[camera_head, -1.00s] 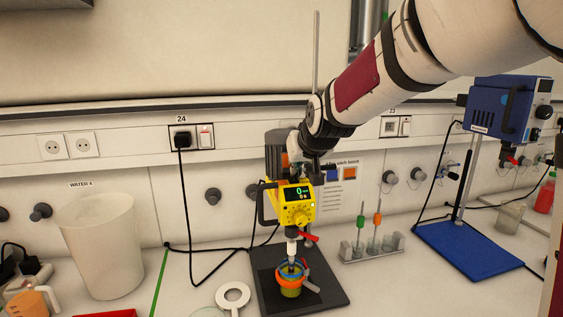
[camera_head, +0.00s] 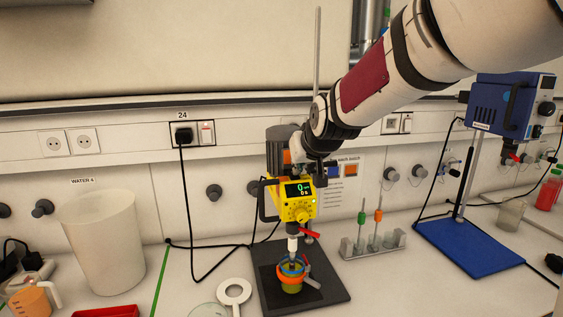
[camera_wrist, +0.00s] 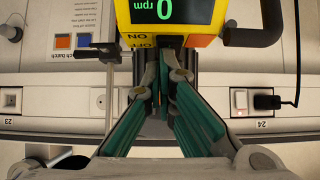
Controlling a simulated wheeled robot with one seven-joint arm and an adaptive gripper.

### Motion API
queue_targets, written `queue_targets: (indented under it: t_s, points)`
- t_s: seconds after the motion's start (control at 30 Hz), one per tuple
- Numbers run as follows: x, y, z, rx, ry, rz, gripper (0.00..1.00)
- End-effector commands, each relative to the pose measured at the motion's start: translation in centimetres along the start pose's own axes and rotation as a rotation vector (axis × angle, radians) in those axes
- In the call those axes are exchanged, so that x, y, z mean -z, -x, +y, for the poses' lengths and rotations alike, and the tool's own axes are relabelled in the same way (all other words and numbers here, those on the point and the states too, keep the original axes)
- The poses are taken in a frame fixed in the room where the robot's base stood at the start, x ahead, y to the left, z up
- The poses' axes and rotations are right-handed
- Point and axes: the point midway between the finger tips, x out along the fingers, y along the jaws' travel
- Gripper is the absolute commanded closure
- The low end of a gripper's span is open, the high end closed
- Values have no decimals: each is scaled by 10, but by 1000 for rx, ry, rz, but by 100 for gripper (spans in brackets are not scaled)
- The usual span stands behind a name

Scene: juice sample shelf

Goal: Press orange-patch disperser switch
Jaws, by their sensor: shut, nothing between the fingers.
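The disperser (camera_head: 299,205) is a yellow unit with a dark motor housing, a round knob and a display reading 0. An orange patch (camera_head: 287,156) shows on its housing. Its shaft reaches down into a small orange-rimmed cup. In the wrist view, which is upside down, the yellow head (camera_wrist: 168,30) shows 0 rpm and ON/OFF lettering (camera_wrist: 139,41) at its edge. My gripper (camera_wrist: 164,60) is shut and empty, its fingertips close beside this lettering. I cannot tell whether they touch, and the fingers hide part of the switch area.
A blue device (camera_head: 511,105) on a stand with a blue base is at the right. A tube rack (camera_head: 373,245) stands beside the disperser's dark base plate (camera_head: 335,290). A large white bucket (camera_head: 104,245) is at the left. A black cable hangs from socket 24.

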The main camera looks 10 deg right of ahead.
Motion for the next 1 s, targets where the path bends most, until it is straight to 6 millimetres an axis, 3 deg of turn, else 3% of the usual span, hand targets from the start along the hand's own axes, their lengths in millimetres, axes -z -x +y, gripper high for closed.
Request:
queue_targets:
  t_s: [0.2, 0.37, 0.57, 1.0]
  points:
    - [-6, -3, 0, 0, 0, -16, 100]
    - [0, 6, 0, 0, 0, -15, 100]
    - [26, 40, 1, 0, 0, -4, 100]
    - [25, 114, 1, 0, 0, 1, 100]
